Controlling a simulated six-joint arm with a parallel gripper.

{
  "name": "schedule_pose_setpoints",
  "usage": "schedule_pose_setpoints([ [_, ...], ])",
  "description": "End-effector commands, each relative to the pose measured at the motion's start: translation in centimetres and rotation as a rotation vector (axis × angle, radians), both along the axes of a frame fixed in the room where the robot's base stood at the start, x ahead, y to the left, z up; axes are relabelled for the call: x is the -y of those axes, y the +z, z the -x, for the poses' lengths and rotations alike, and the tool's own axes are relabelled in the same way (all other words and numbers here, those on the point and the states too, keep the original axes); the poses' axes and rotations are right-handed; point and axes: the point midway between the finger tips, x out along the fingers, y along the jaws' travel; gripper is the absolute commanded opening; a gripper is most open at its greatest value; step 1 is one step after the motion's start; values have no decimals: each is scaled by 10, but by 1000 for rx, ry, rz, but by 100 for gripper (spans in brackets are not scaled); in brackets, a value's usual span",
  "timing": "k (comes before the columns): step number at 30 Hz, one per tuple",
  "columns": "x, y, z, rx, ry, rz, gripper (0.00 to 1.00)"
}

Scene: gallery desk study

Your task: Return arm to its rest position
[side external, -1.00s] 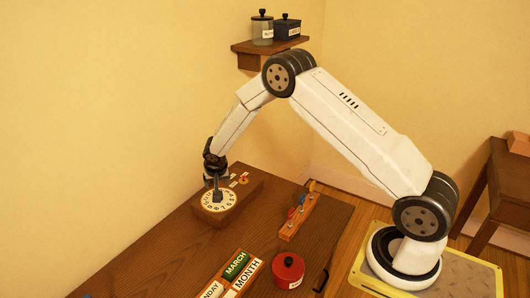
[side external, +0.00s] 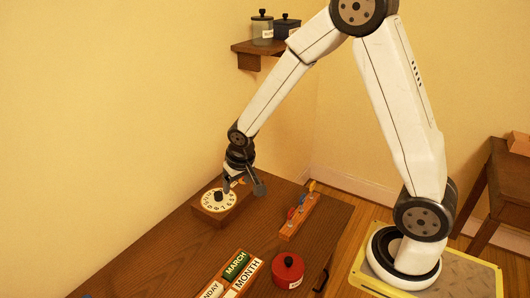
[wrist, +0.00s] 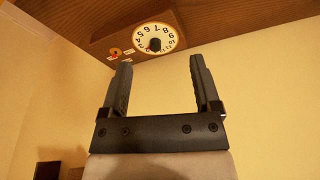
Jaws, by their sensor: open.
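My gripper (side external: 243,187) is open and empty, in the air beside and above the dial box on the desk. In the wrist view its two fingers (wrist: 158,85) stand wide apart with nothing between them. The dial box (side external: 206,221) is wooden, with a round white numbered dial (side external: 211,206) and a black knob (side external: 218,196) at its centre. The dial also shows in the wrist view (wrist: 144,33), beyond the fingertips and apart from them. My gripper hides part of the box's right end in the side view.
The desk (side external: 160,259) also holds a wooden rack (side external: 292,226) with coloured pieces, a red lidded pot (side external: 289,270), and MARCH (side external: 236,265) and MONTH (side external: 246,273) blocks. A wall shelf (side external: 250,48) with a jar (side external: 262,28) and a dark canister (side external: 286,27) is close behind my forearm.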

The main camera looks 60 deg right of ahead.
Motion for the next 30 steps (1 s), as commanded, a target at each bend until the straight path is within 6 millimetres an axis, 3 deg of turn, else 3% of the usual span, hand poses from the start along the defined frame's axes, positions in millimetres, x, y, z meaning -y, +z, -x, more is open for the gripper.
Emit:
schedule_pose_setpoints([
  [9,-24,25,79,-23,184,-19,80],
  [15,-33,30,119,-31,273,-27,80],
  [21,-37,30,135,-33,313,-31,80],
  [30,-37,30,136,-34,315,-30,80],
])
